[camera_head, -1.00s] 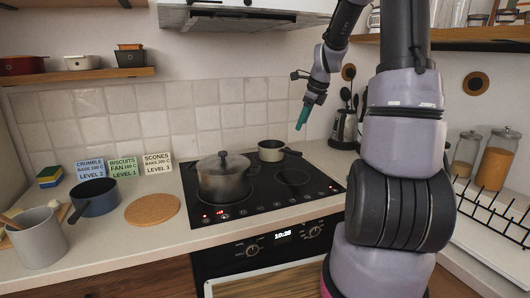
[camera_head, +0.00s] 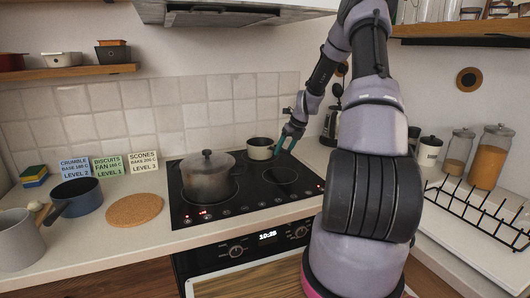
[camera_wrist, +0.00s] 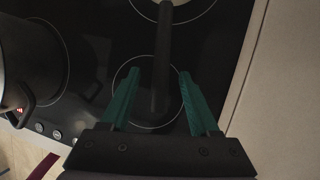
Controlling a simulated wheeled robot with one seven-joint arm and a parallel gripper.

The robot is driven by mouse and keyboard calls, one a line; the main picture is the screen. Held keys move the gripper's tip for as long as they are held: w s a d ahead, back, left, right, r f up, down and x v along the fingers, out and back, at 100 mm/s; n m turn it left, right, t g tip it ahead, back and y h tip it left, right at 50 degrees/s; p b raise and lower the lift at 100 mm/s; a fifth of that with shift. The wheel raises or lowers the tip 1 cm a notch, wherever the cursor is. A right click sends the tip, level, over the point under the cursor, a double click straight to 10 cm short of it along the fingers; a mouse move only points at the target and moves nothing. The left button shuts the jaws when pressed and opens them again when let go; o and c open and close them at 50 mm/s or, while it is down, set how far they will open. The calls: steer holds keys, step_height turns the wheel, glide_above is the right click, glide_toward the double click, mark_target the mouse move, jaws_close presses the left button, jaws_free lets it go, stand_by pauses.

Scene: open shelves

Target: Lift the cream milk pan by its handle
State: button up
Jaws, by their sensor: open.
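The cream milk pan (camera_head: 260,149) stands upright on the back part of the black hob. My gripper (camera_head: 284,145) is just to the right of the pan, pointing down, with teal fingers. In the wrist view the pan's dark handle (camera_wrist: 164,45) runs down from the top edge between the two open fingers of my gripper (camera_wrist: 160,73). The fingers appear apart from the handle on both sides; I cannot tell how far above or around it they are.
A large lidded grey pot (camera_head: 208,178) stands on the hob left of the pan and also shows at the wrist view's left edge (camera_wrist: 22,65). A blue pan (camera_head: 78,198) and a cork mat (camera_head: 134,209) lie farther left. The hob's front right is clear.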

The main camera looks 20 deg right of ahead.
steer(key=x, duration=0.4)
steer(key=shift+w+f, duration=0.15)
jaws_close()
stand_by(1.2)
